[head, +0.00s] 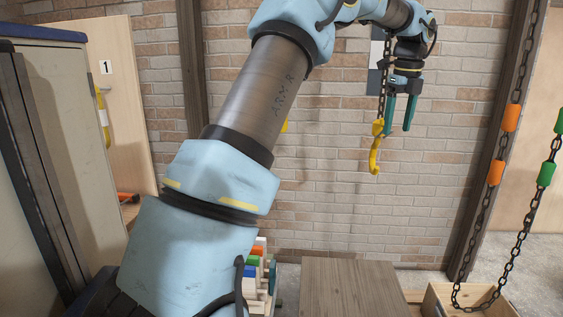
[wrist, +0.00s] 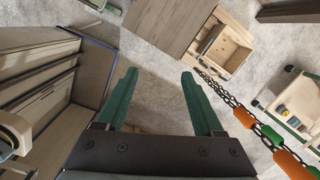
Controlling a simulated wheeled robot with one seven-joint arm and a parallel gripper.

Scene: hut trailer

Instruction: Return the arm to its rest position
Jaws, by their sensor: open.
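My gripper (head: 400,112) hangs at the upper right of the head view, in front of the brick wall, with its green fingers pointing down. In the wrist view my gripper (wrist: 155,98) shows two green fingers spread apart with nothing between them, above the grey floor. My blue and grey arm crosses the head view from the lower left to the top right and hides part of the wall. A yellow hook (head: 376,150) on a chain hangs just left of the fingers in the head view; I cannot tell whether it touches them.
A chain with orange and green sleeves (head: 496,172) hangs at the right. A wooden table (head: 348,288) and an open wooden crate (head: 440,298) stand below. A pale cabinet (head: 75,130) stands at the left. The wrist view shows bare floor (wrist: 150,75) between the fingers.

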